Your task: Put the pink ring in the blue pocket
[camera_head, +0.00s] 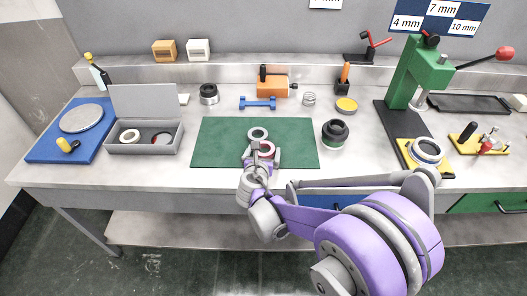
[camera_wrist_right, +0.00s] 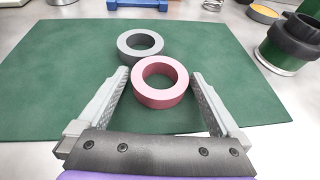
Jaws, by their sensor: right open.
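The pink ring (camera_wrist_right: 160,98) lies flat on the green mat (camera_wrist_right: 60,85), beside a grey ring (camera_wrist_right: 140,45) that is farther from me. In the head view the pink ring (camera_head: 266,149) is partly covered by my right gripper (camera_head: 261,157). My right gripper (camera_wrist_right: 160,76) is open, with one finger on each side of the pink ring, and does not grip it. An open grey box (camera_head: 145,148) at the left holds a white ring (camera_head: 130,136) and a dark and red item (camera_head: 161,138). I cannot make out a blue pocket in it. My left gripper is not in view.
A blue board (camera_head: 45,150) with a round grey plate stands left of the box. A dark cylindrical part (camera_head: 335,133) stands at the mat's right edge. A green press (camera_head: 415,75) stands at the right. The mat's left half is clear.

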